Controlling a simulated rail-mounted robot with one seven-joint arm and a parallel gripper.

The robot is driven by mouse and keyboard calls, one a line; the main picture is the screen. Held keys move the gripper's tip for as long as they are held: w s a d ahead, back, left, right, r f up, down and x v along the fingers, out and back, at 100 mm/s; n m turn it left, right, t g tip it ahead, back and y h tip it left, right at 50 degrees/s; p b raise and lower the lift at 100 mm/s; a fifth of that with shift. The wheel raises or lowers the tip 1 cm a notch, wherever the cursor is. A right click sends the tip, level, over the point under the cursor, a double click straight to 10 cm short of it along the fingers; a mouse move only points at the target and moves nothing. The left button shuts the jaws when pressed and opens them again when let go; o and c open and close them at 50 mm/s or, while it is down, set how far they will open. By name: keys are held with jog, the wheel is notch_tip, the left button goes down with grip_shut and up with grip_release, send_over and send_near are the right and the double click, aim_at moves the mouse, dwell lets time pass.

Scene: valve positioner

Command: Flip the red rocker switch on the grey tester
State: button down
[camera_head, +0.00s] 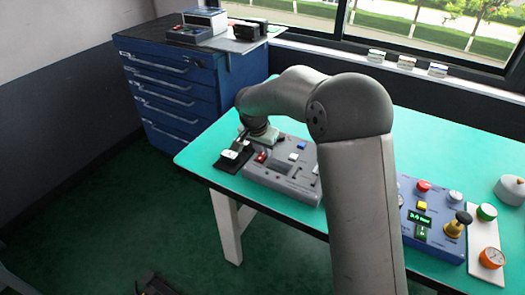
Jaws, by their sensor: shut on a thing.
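The grey tester (285,186) lies on the green-topped bench, left of my upright arm link, which hides its right end. The red rocker switch (261,157) is on its top face near the left end. Small blue and white parts sit farther right on it. My gripper (239,147) is low over the tester's left end, just left of the red switch. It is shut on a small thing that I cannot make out. The fingertips are small and dark here, and I cannot tell whether they touch the tester.
A dark pad (228,164) with a white piece lies left of the tester. A blue control box (433,238) with buttons and a yellow-black knob stands right of my arm. A white panel (484,262) is beside it. A blue drawer cabinet (180,93) stands behind left.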

jog(key=c, duration=1.2)
grip_release()
jog(key=shift+c, duration=0.2)
jog(key=shift+r, duration=0.1)
jog(key=v, duration=1.7)
jog(key=shift+r, duration=0.15)
